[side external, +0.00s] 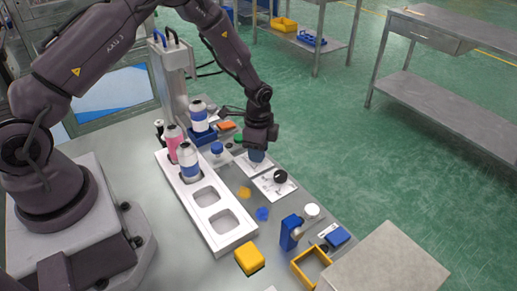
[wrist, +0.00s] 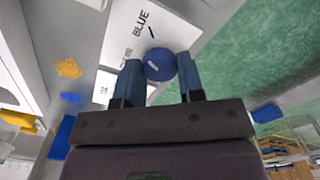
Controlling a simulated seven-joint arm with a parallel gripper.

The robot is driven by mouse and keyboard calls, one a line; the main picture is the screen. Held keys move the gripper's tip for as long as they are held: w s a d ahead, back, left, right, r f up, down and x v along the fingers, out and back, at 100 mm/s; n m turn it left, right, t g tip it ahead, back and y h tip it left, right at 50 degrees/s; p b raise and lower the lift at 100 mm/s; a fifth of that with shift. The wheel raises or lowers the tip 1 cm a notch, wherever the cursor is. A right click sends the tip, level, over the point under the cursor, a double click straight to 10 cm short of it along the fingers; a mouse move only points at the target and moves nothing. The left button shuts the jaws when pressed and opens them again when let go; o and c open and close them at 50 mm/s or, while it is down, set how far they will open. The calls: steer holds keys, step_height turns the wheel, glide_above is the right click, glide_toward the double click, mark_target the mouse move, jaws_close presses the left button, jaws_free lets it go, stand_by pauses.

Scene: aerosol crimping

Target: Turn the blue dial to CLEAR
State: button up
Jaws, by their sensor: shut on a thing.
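In the wrist view the blue dial (wrist: 165,66) is a round knob with a short white mark on its left part. It stands on a white plate (wrist: 180,35) printed with BLUE and a second, smaller word that is hard to read. A black tick line is by BLUE. My gripper (wrist: 159,63) is shut on the dial, one blue finger on each side. In the side external view my gripper (side external: 257,157) points down over the plate, and its fingers hide the dial. I cannot tell exactly which word the white mark points to.
A second plate with a black knob (side external: 280,176) lies just in front. A white rack (side external: 232,236) with bottles stands to the left. A blue device (side external: 291,231), a yellow block (side external: 249,258), a yellow frame (side external: 311,267) and a grey box (side external: 385,265) are nearer the front.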

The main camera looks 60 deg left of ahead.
steer(key=shift+n, duration=0.3)
steer(key=n, duration=0.6)
steer(key=shift+n, duration=0.3)
steer(key=n, duration=0.3)
steer(key=shift+n, duration=2)
steer(key=o, duration=0.9)
step_height(320, 180, up, 13)
steer(key=shift+r, duration=0.1)
